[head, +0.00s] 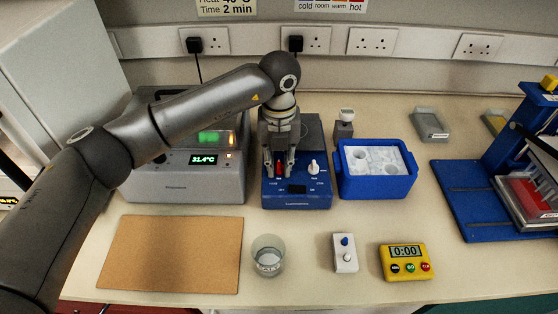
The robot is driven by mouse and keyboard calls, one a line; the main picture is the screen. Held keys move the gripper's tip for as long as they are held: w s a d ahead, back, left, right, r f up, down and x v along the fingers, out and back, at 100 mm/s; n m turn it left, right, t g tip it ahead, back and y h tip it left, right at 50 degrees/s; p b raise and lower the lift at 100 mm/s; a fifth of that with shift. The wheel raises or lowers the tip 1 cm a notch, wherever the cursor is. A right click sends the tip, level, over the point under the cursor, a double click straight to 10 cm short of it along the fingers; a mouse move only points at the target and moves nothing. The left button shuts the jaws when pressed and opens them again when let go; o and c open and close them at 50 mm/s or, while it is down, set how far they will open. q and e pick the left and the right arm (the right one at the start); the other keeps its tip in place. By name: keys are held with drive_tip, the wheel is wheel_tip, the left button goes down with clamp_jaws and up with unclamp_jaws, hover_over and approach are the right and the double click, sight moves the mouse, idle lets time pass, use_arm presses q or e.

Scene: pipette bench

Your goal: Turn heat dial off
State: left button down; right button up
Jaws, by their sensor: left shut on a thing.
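A blue hotplate (322,197) with a dark top stands in the middle of the bench. Its front panel has a red dial (279,171) on the left and a white dial (314,168) on the right. My left gripper (279,173) points down over the left of this panel, with its fingers on either side of the red dial, shut on it. The gripper and wrist hide part of the hotplate's top. The dial's exact pointer setting is too small to read. My right gripper is not in view.
A grey machine (187,186) reading 31.4°C stands to the left, under my left arm. A blue ice tub (376,188) is close on the right. In front are a brown mat (170,254), a glass beaker (268,257), a small white device (344,253) and a yellow timer (406,261).

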sight(279, 164)
use_arm(q)
drive_tip(key=c, duration=1.3)
unclamp_jaws()
drive_tip(key=shift+o, duration=0.2)
drive_tip(key=shift+r, duration=0.1)
wheel_tip(279, 164, up, 12)
